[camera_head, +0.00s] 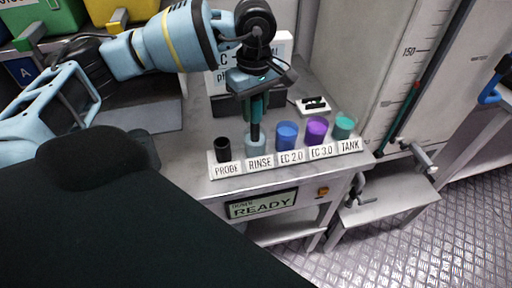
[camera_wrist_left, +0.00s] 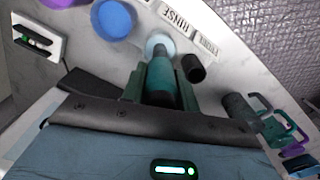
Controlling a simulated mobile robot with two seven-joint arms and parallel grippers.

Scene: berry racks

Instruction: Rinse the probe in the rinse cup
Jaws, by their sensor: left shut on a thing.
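My left gripper (camera_head: 257,98) points down over the row of cups and is shut on the probe (camera_head: 255,131), which has a teal body and a dark lower end. The probe also shows in the left wrist view (camera_wrist_left: 160,80) between the two dark green fingers. The rinse cup (camera_head: 256,148) is pale blue and stands behind the RINSE label. The probe's lower end overlaps the cup's mouth in the head view; its tip is hidden, and I cannot tell how deep it sits. The black probe holder (camera_head: 223,150) stands empty-looking just left of the cup.
A blue EC 2.0 cup (camera_head: 287,136), a purple EC 3.0 cup (camera_head: 316,131) and a teal TANK cup (camera_head: 343,128) stand to the right. A READY display (camera_head: 262,204) is on the bench front. A meter box (camera_head: 240,75) stands behind.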

